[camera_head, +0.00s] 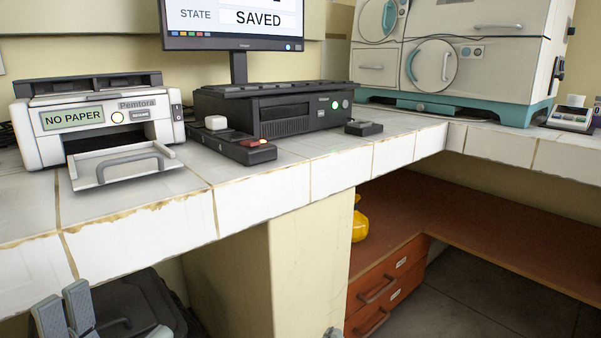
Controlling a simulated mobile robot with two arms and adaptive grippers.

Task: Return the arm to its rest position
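The grey-blue fingertips of my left gripper (65,311) show at the lower left corner, below the front edge of the white tiled counter (262,192). The two tips stand side by side with a narrow gap between them, and I see nothing held there. The rest of this gripper is cut off by the frame, so its opening is unclear. My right gripper is not identifiable in view. A small metallic piece (333,333) pokes in at the bottom edge, and I cannot tell what it is.
A printer (95,120) reading "NO PAPER" stands on the counter, beside a black box unit (285,112) under a monitor (232,24) showing "SAVED". An incubator-like machine (490,75) stands at the back right. Orange drawers (385,285) and a yellow object (359,222) are below the counter.

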